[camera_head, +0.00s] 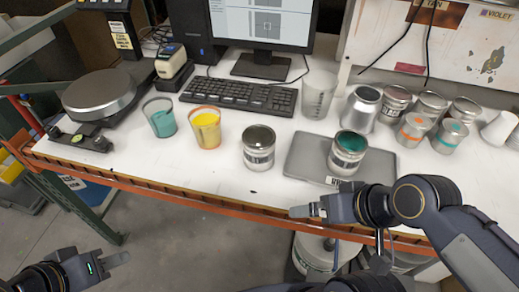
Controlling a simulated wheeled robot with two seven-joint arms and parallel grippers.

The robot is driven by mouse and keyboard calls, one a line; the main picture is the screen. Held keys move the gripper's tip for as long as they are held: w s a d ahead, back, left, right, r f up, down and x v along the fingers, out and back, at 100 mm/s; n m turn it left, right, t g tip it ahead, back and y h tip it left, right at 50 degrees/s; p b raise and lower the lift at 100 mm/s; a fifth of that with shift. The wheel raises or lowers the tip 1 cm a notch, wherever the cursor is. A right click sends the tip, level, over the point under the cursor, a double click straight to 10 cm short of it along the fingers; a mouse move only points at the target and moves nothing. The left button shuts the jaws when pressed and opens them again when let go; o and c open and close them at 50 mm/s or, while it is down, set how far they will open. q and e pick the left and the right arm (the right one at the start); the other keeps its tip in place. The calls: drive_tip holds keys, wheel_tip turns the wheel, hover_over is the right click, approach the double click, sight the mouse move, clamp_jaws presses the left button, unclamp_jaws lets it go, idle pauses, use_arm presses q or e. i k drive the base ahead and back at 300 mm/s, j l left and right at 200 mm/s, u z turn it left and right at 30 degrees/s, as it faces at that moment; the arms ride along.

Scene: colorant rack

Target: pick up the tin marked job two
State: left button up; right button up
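Two labelled silver tins stand upright near the front of the bench. One tin (258,158) with a dark top stands on the bare white surface. The other tin (345,163), with teal in its top, stands on a grey plate (305,160). The label print is too small to read, so I cannot tell which is marked job two. My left gripper (118,259) is low at the bottom left, off the bench and away from both tins. My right gripper (302,211) is by the bench's front edge, below the plate in view, touching no tin. Neither finger gap shows clearly.
A teal cup (161,123) and a yellow cup (206,135) stand left of the tins. A keyboard (240,96) lies behind. A clear beaker (318,95) and several tins (413,130) stand at the right. An orange rail (150,187) runs along the front edge.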

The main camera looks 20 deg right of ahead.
sight(258, 141)
drive_tip(key=i+j+z, duration=0.15)
drive_tip(key=j, duration=0.4)
drive_tip(key=i+j+z, duration=0.2)
drive_tip(key=j, duration=0.3)
drive_tip(key=j+z, duration=0.15)
drive_tip(key=j, duration=0.4)
